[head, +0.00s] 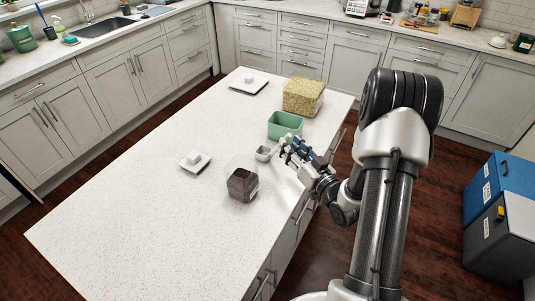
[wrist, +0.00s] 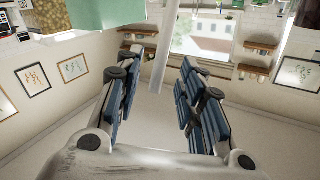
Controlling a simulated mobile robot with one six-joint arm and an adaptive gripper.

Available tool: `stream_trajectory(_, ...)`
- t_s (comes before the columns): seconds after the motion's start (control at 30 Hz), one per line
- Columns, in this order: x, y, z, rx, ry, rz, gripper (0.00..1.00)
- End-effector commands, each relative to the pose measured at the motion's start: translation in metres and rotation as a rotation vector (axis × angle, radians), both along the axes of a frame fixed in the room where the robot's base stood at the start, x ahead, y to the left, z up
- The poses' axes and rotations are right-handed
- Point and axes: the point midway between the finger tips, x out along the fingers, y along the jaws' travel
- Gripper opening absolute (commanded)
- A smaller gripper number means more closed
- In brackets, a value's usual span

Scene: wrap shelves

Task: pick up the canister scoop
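The canister scoop (head: 263,153) is a small pale grey scoop on the white island top, between the green bin and the clear container with dark contents. My gripper (head: 287,147) is at its right, with the blue-padded fingers close to it. In the wrist view my gripper (wrist: 162,75) is open, with its fingers spread apart. A pale straight bar, which looks like the scoop handle (wrist: 166,40), reaches down between the fingers, with gaps visible on both sides. The scoop's bowl is not clear in the wrist view.
The green bin (head: 285,124) stands just behind the scoop, with a clear container of yellow grain (head: 303,97) beyond it. The clear container with dark contents (head: 242,184) is in front. White lids (head: 195,161) (head: 248,86) lie to the left. The island's front left is clear.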

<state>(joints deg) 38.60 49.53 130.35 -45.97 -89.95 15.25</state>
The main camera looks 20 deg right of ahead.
Motion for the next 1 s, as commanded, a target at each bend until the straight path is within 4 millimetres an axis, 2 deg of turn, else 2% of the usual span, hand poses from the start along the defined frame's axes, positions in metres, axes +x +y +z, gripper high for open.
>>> stream_trajectory(0.1,0.020,0.003,0.000,-0.003,-0.003,0.003,0.36)
stream_trajectory(0.23,0.035,0.004,0.000,-0.002,-0.001,0.002,0.36)
stream_trajectory(0.53,0.039,0.004,0.000,-0.001,0.001,0.000,0.35)
stream_trajectory(1.0,0.039,0.004,0.000,-0.001,0.001,0.000,0.04)
